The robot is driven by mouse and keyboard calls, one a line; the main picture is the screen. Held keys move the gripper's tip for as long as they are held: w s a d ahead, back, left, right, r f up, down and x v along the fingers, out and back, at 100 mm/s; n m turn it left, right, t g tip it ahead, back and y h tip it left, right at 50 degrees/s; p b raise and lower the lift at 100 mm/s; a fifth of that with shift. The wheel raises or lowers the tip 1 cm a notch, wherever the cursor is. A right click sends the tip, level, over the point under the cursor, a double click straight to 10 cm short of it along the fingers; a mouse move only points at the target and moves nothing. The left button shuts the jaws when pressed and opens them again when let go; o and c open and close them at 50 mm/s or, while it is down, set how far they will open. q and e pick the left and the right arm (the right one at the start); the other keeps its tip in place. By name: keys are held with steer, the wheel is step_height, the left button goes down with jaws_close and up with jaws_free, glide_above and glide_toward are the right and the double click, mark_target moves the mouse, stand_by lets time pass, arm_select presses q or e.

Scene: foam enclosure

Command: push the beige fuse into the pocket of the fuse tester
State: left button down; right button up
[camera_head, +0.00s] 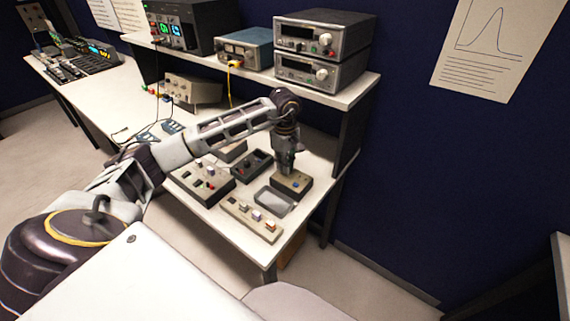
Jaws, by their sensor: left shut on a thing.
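My left arm reaches in from the left over the bench, and my left gripper (286,168) points down at its right end. The gripper is shut on the beige fuse, which is too small and too covered by the fingers to make out. Right under the fingertips is a small box with a tan top (295,183), which looks like the fuse tester. Its pocket is hidden by the gripper, so I cannot tell how far the fuse is in. My right gripper is not in view.
An open grey tray (263,200) lies just in front of the tester. A beige block with several coloured pieces (237,209) is at the bench's front edge. Dark boxes with knobs (190,181) stand to the left. A shelf (345,95) with stacked instruments is behind the gripper.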

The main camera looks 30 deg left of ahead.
arm_select(q)
steer(key=shift+f+b, duration=0.55)
steer(key=shift+f, duration=0.25)
steer(key=c, duration=1.4)
jaws_free()
steer(key=shift+c, duration=0.2)
step_height(320, 180, up, 12)
stand_by(0.5)
